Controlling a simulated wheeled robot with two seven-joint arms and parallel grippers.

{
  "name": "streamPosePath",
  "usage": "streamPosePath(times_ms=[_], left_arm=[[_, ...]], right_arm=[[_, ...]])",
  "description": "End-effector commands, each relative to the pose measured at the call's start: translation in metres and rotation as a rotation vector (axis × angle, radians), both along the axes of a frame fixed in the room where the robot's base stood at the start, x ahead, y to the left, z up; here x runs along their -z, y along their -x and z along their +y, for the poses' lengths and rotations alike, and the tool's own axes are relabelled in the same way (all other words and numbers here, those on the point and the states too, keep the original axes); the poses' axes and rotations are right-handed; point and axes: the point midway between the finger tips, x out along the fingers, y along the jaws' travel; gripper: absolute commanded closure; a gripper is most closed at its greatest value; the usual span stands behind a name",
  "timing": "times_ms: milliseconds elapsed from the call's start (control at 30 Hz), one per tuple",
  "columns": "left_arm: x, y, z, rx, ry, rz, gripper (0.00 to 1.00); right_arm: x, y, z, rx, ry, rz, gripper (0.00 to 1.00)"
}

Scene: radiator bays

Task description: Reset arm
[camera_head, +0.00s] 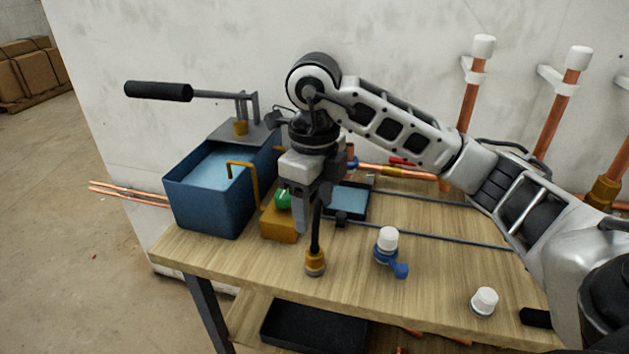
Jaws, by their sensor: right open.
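My right arm reaches in from the right over the wooden workbench (440,270). Its gripper (312,222) points down above the bench, in front of the yellow block (279,228) with a green round part (283,199). The jaws are open. A black hose (316,240) with a brass end fitting (315,263) shows below and between the fingers; I cannot tell whether it touches them. My left gripper is not in view.
A blue water tank (205,205) with a black-handled pump lever (158,91) stands at the left. A white-capped blue valve (387,241) and a white cap (484,301) stand on the bench. Copper pipes (470,100) rise along the wall. The bench front is mostly clear.

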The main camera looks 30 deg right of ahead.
Motion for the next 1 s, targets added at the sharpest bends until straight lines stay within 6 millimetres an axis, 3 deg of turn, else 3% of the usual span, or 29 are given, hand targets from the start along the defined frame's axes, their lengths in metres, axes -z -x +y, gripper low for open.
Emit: streamPosePath(times_ms=[33,200,567,667,767,833,900,1000], left_arm=[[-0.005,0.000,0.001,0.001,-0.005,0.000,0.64],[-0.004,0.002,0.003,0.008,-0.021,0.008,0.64],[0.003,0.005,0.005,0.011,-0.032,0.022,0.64],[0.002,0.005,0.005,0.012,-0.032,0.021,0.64],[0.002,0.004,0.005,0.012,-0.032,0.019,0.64],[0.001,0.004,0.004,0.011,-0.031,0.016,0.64],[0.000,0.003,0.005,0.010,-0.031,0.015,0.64],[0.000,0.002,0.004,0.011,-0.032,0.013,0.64]], right_arm=[[-0.015,-0.001,-0.001,0.003,0.002,-0.007,0.42],[-0.035,-0.001,-0.001,0.003,0.002,-0.003,0.42],[-0.035,0.001,0.006,-0.012,-0.027,0.010,0.42],[-0.019,0.008,0.035,-0.064,-0.143,0.042,0.42],[0.002,0.024,0.089,-0.137,-0.384,0.105,0.42],[0.010,0.044,0.138,-0.165,-0.628,0.168,0.42],[0.005,0.065,0.187,-0.145,-0.925,0.241,0.42],[-0.022,0.079,0.235,-0.002,-1.350,0.335,0.42]])
